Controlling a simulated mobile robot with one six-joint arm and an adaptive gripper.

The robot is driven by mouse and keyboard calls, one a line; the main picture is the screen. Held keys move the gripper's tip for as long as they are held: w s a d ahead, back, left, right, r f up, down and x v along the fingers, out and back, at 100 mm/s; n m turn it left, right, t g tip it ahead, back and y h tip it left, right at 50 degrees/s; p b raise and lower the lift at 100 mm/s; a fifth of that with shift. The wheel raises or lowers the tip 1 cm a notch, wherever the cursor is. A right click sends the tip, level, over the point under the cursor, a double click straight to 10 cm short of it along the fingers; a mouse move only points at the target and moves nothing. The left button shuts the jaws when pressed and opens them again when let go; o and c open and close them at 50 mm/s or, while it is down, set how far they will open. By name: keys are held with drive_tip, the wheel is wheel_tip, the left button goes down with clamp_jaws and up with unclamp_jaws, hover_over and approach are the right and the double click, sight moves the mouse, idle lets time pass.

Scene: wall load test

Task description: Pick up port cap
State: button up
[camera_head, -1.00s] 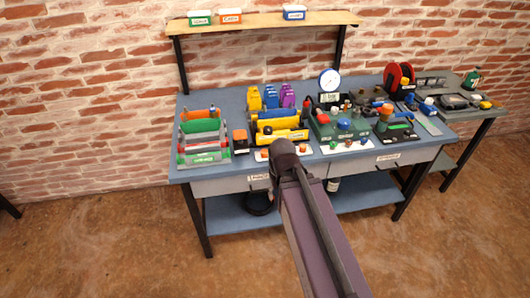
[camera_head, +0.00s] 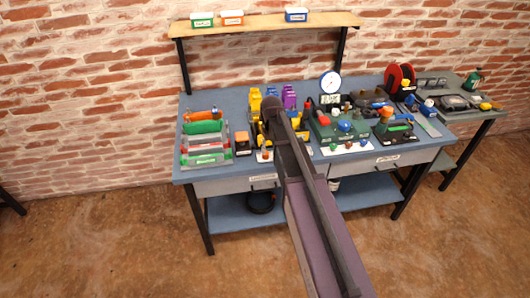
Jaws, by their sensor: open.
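Small caps sit on white strips along the front edge of the workbench. An orange cap (camera_head: 265,154) is on the strip left of my arm. Another white strip (camera_head: 346,148) with small coloured caps lies right of my arm. I cannot tell which one is the port cap. My arm reaches up from the bottom over the middle of the bench and covers part of the left strip and the yellow tray behind it. My gripper is not visible; the arm hides whatever lies beyond its rounded top joint.
The workbench (camera_head: 240,100) holds a tray with green and red parts (camera_head: 203,145), an orange-topped block (camera_head: 242,142), a green test block with a round gauge (camera_head: 330,82), and a red hose reel (camera_head: 399,78). A shelf (camera_head: 262,27) with small boxes stands above the back.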

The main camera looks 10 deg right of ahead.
drive_tip(key=r+n+p, duration=0.1)
drive_tip(key=r, duration=0.1)
hover_over(266, 155)
drive_tip(key=w, duration=0.2)
drive_tip(key=shift+f, duration=0.2)
wheel_tip(266, 155, down, 8)
drive_tip(key=b, duration=0.8)
drive_tip(key=shift+f, duration=0.15)
drive_tip(key=shift+d, duration=0.1)
drive_tip(key=f+b, duration=0.3)
drive_tip(key=shift+s+f+b, duration=0.15)
drive_tip(key=shift+s+b, duration=0.15)
drive_tip(key=shift+f+b, duration=0.95)
drive_tip(key=c, duration=0.5)
